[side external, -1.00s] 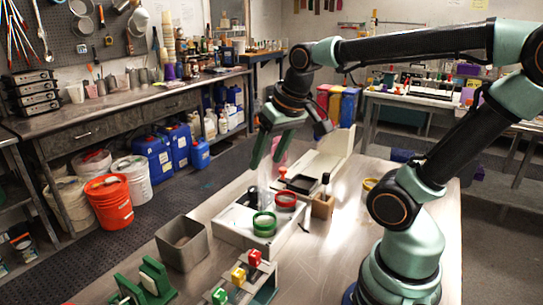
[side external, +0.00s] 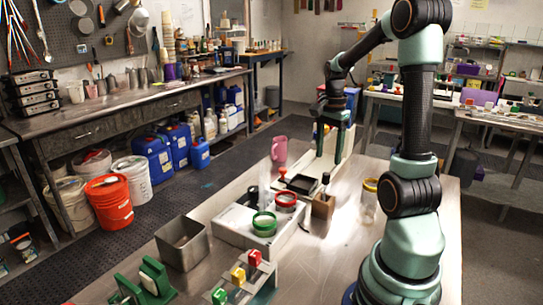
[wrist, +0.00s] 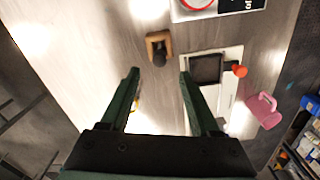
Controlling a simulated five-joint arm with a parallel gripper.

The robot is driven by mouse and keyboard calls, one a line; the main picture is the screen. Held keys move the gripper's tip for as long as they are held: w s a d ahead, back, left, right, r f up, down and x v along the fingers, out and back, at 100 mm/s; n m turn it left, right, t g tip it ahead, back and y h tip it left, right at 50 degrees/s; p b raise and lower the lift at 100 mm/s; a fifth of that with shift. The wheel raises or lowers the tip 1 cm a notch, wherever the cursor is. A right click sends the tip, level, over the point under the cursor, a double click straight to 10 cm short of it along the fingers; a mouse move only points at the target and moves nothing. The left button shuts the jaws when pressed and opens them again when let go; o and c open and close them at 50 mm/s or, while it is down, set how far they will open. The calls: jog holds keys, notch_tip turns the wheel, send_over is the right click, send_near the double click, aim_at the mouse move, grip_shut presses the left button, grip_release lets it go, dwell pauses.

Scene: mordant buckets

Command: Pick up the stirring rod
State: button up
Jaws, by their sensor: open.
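No stirring rod can be picked out with certainty. A small wooden block (side external: 322,207) stands on the table with a dark upright piece (side external: 326,180) in it; I cannot tell what that piece is. In the wrist view the block (wrist: 152,39) and the dark piece (wrist: 160,58) lie just beyond my fingertips. A thin dark item (side external: 304,228) lies by the white tray, too small to name. My gripper (side external: 330,158) is open and points down over the far part of the table, behind the block. The wrist view shows its fingers (wrist: 159,74) apart with nothing gripped.
A yellow-lidded jar (side external: 369,203) stands right. The table between jar and block is clear.

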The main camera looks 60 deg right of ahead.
aim_at(327, 173)
notch_tip(327, 173, down, 7)
jog(key=shift+a+f, duration=0.1)
jog(key=shift+f, duration=0.05)
dwell(0.4)
grip_shut()
